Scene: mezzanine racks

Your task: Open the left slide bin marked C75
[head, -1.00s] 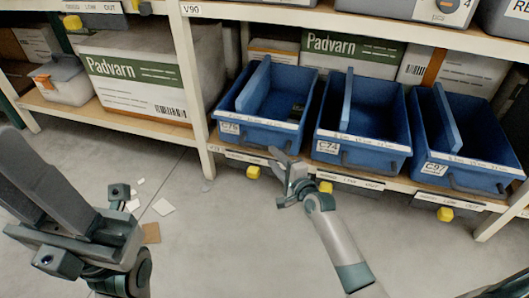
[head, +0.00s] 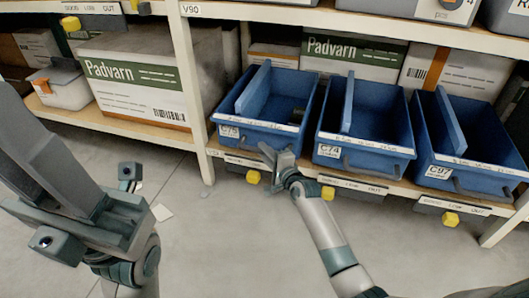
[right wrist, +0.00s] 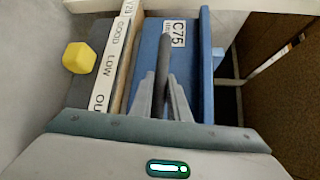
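The blue slide bin C75 (head: 262,132) is the leftmost of three open-topped blue bins on the lower shelf. Its front looks level with the shelf edge. In the right wrist view its blue front (right wrist: 208,75) carries the C75 label, with a dark handle bar (right wrist: 163,65) along it. My right gripper (head: 274,153) is at the right part of this bin's front. In the right wrist view its fingers (right wrist: 162,88) stand apart, one on each side of the bar; contact is unclear. My left gripper (head: 45,150) is large at the left, away from the bins; its finger gap is unclear.
Bins C74 (head: 362,150) and C97 (head: 470,168) stand to the right. Yellow knobs (head: 253,177) hang below the shelf edge, one near my right gripper. A Padvarn carton (head: 140,90) sits on the left shelf. The floor in front has a few scraps.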

